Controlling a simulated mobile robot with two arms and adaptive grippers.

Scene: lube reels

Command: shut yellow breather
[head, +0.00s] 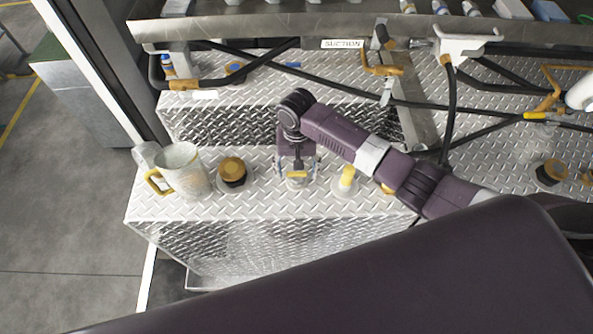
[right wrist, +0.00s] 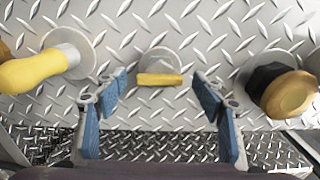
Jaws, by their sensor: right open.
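A small fitting with a flat yellow bar handle (head: 297,174) stands on the diamond-plate top of the lube box, and it also shows in the right wrist view (right wrist: 160,79). The bar lies crosswise there, on a round grey base. It is the yellow part in front of my right gripper; I cannot tell for certain that it is the breather. My right gripper (head: 297,164) is directly over it, pointing down. In the right wrist view the blue-padded fingers (right wrist: 160,98) are spread on either side of the bar, apart from it. My left gripper is not in view.
A yellow knob (head: 347,176) on a round base and a black fitting with a brass-coloured cap (head: 232,171) flank it closely. A dirty jug with a yellow handle (head: 184,170) stands at the box's left end. Black hoses (head: 330,82) cross behind, under the "SUCTION" label (head: 342,44).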

